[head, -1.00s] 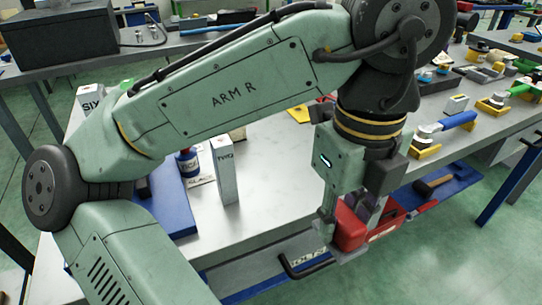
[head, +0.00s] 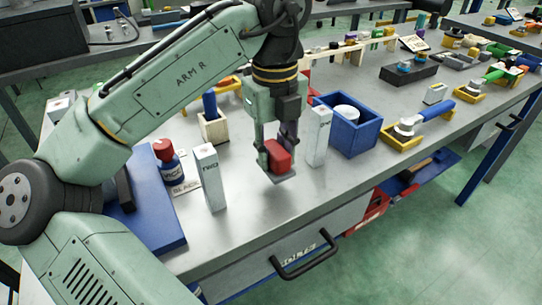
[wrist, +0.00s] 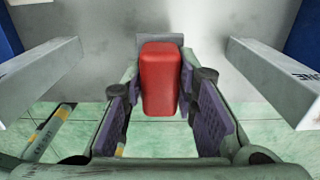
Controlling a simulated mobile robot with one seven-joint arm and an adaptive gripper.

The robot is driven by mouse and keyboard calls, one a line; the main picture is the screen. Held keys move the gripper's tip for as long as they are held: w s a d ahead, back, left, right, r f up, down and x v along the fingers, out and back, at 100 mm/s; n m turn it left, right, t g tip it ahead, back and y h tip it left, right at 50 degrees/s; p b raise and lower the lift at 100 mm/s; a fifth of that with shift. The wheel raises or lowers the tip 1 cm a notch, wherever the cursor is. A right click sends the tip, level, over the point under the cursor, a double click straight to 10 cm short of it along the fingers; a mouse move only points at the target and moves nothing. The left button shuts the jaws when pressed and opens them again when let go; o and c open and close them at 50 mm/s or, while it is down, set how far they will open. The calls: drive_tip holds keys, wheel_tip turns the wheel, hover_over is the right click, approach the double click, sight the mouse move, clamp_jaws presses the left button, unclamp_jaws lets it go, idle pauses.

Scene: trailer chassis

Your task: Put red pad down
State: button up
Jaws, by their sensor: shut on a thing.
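The red pad (head: 279,155) is a small rounded red block. My gripper (head: 272,163) points down and is shut on it, above the front middle of the grey bench top (head: 255,215). In the wrist view the red pad (wrist: 160,78) stands between my two purple-lined fingers, with a grey plate-like part (wrist: 160,38) at its far end. I cannot tell whether the pad touches the bench.
A tall white box marked TWO (head: 209,178) stands to the left of my gripper and another white box (head: 317,136) close on its right. A blue bin (head: 368,138) is further right. A red-capped bottle (head: 168,160) stands at left. Bare bench lies in front.

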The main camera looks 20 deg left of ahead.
sight(271, 162)
drive_tip(key=shift+w+a, duration=0.6)
drive_tip(key=shift+a, duration=0.05)
wheel_tip(271, 162, down, 3)
drive_tip(key=shift+r+p, duration=0.1)
drive_tip(key=shift+p, duration=0.25)
drive_tip(key=shift+d+f, duration=0.1)
drive_tip(key=shift+f, duration=0.35)
drive_tip(key=shift+f, duration=0.2)
drive_tip(key=o, duration=1)
drive_tip(key=shift+s, duration=0.1)
wheel_tip(271, 162, up, 12)
drive_tip(key=shift+r+p, duration=0.25)
drive_tip(key=shift+p, duration=0.1)
